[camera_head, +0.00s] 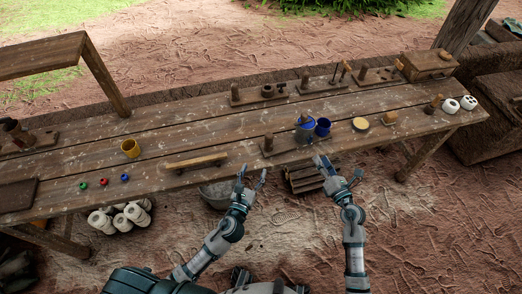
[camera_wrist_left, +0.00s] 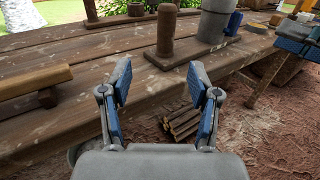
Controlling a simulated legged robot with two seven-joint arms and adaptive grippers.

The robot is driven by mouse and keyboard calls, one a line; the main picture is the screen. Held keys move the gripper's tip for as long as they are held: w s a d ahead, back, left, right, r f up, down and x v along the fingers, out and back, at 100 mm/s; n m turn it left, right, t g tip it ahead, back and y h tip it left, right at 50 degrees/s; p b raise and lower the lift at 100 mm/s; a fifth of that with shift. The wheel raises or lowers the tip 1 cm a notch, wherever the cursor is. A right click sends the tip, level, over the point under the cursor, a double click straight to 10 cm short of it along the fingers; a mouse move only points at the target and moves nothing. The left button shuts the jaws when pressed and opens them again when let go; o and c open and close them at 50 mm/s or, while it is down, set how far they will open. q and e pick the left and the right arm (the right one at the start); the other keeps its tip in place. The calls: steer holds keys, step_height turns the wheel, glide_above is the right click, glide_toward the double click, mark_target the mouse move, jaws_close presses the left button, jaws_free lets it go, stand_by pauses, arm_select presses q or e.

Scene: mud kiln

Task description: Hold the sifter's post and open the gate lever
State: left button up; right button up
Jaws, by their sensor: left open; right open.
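The likely sifter stands at the bench's front edge: a wooden base with a short upright post (camera_head: 268,143) and a blue-and-grey vessel (camera_head: 305,127) beside it. In the left wrist view the wooden post (camera_wrist_left: 166,32) stands upright ahead of my fingers, with a grey cylinder (camera_wrist_left: 212,22) to its right.
A wooden bar (camera_head: 195,162) lies to the left. Post stands (camera_head: 261,93) line the back. A bucket (camera_head: 215,195) and stacked wood (camera_head: 303,180) sit below the bench.

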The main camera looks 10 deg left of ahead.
mark_target(266, 144)
arm_select(q)
steer(key=w+d, duration=0.1)
steer(key=w, duration=0.5)
steer(key=w+d, duration=0.1)
steer(key=w, duration=0.2)
steer(key=shift+w+d+r, duration=0.1)
steer(key=shift+w+d, duration=0.15)
steer(key=shift+d, duration=0.05)
steer(key=w, duration=0.2)
steer(key=w+a, duration=0.1)
steer(key=shift+w, duration=0.4)
steer(key=shift+w+a, duration=0.2)
steer(key=shift+w, duration=0.3)
steer(key=shift+d, duration=0.65)
steer(key=shift+c, duration=1.3)
steer(key=c, duration=0.8)
jaws_close()
steer(key=shift+a, duration=0.5)
steer(key=shift+d, duration=0.2)
